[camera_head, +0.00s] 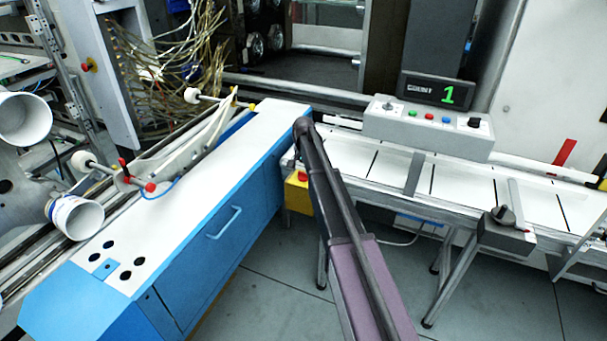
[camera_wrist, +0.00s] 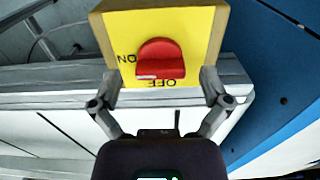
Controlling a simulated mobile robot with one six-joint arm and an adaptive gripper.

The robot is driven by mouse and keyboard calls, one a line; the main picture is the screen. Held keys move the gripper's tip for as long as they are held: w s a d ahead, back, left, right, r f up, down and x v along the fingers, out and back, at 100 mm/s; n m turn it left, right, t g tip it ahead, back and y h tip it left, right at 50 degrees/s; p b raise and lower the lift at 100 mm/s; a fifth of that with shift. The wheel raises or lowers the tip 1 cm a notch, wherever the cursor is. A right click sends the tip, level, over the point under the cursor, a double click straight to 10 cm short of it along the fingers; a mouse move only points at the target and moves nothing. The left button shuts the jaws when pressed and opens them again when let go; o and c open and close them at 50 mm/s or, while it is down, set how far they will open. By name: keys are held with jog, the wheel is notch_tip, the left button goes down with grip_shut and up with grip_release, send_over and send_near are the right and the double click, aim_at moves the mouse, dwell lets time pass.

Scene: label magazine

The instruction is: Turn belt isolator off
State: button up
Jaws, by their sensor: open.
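The belt isolator is a yellow box (camera_wrist: 205,30) with a red rotary knob (camera_wrist: 160,58), seen upside down in the wrist view. Its ON label is left of the knob and its OFF label just below it. A pale mark shows on the knob's lower left edge; I cannot tell for sure which label it points to. My gripper (camera_wrist: 161,84) is open and empty, with one finger on each side of the knob, apart from it. In the head view the yellow box (camera_head: 298,198) shows beside my arm, which hides my gripper.
A blue cabinet (camera_head: 230,245) with a white top stands left of the box. A white conveyor (camera_head: 460,185) runs to the right, with a control box (camera_head: 425,125) above it. The floor in front is clear apart from the stand legs.

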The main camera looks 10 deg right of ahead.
jog(key=c, duration=1.2)
jog(key=shift+o, duration=0.2)
jog(key=shift+n, duration=0.3)
jog(key=n, duration=0.7)
jog(key=shift+n, duration=0.4)
jog(key=n, duration=0.4)
jog(key=shift+s+n, duration=0.1)
jog(key=shift+n, duration=0.2)
jog(key=n, duration=0.4)
jog(key=shift+n, duration=0.4)
